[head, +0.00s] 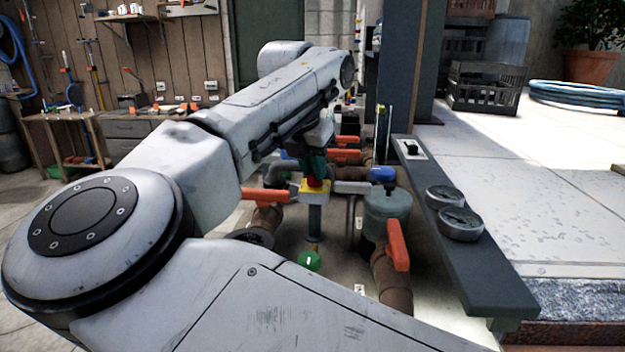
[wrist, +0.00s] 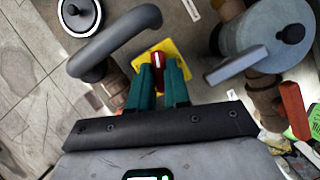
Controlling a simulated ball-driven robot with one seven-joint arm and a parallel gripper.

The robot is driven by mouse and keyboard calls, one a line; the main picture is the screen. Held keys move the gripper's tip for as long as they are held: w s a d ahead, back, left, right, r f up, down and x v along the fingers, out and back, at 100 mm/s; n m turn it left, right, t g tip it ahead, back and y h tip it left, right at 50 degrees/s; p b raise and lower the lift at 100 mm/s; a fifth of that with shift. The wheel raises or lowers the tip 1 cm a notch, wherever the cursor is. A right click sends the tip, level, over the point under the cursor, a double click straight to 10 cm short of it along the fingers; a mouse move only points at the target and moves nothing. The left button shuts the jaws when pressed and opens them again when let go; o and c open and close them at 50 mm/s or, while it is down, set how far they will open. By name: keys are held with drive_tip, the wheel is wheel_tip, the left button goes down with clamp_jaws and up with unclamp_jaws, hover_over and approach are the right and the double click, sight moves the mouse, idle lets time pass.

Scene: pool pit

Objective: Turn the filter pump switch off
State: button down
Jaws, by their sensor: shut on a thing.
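A red switch knob (head: 315,181) sits on a yellow box (head: 316,193) on top of a grey post, among the pump pipes. My gripper (head: 317,164) reaches down to it from above, with its teal fingers on the knob. In the wrist view my gripper (wrist: 158,76) is shut on the red knob (wrist: 157,58), one finger on each side. A pale mark shows on the knob's top. The yellow box (wrist: 178,54) shows around the fingertips; its lower part is hidden behind them. No label for the switch can be read.
A grey curved pipe (wrist: 122,38) and a grey bar (wrist: 238,65) lie close on either side of my fingers. A grey filter pot (head: 388,205) with an orange handle (head: 398,245) stands to the right. A dark beam (head: 470,260) carries two gauges and a white switch plate (head: 410,150).

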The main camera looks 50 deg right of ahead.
drive_tip(key=n+b, duration=0.1)
drive_tip(key=f+n+t+b, duration=0.1)
drive_tip(key=b, duration=0.1)
drive_tip(key=shift+s+n+y, duration=0.15)
drive_tip(key=shift+n+y, duration=0.15)
drive_tip(key=shift+n, duration=0.1)
drive_tip(key=shift+d+r+n+b, duration=0.1)
drive_tip(key=shift+r+n+b, duration=0.05)
drive_tip(key=shift+n+b, duration=0.5)
drive_tip(key=shift+n+t, duration=0.25)
drive_tip(key=shift+t, duration=0.05)
drive_tip(key=c, duration=1.1)
unclamp_jaws()
drive_tip(key=shift+r, duration=0.65)
drive_tip(key=p+v, duration=0.1)
drive_tip(key=v, duration=0.8)
drive_tip(key=shift+s+r, duration=0.15)
drive_tip(key=shift+r, duration=0.2)
